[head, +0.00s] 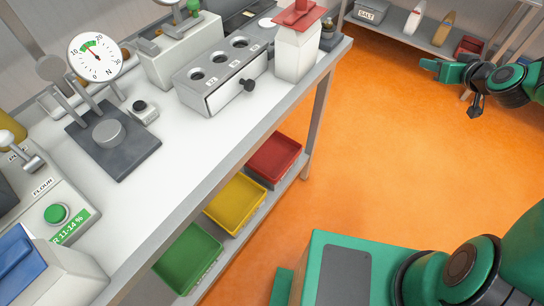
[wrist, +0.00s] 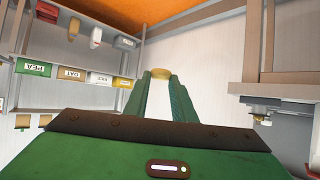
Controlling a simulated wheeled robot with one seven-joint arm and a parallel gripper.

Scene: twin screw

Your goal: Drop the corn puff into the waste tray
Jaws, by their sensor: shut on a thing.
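My gripper (head: 432,66) is at the upper right of the head view, held out over the orange floor, well away from the workbench. I cannot make out the puff in the head view. On the shelf under the bench are a red tray (head: 273,158), a yellow tray (head: 236,203) and a green tray (head: 188,259). All three look empty, and I cannot read which one is the waste tray.
The white workbench (head: 185,130) holds a dial gauge (head: 95,56), a grey block with round holes (head: 222,75) and a red-topped white container (head: 297,45). A back shelf (head: 420,40) carries a SALT bin (head: 370,14) and other containers. The orange floor (head: 400,150) between is clear.

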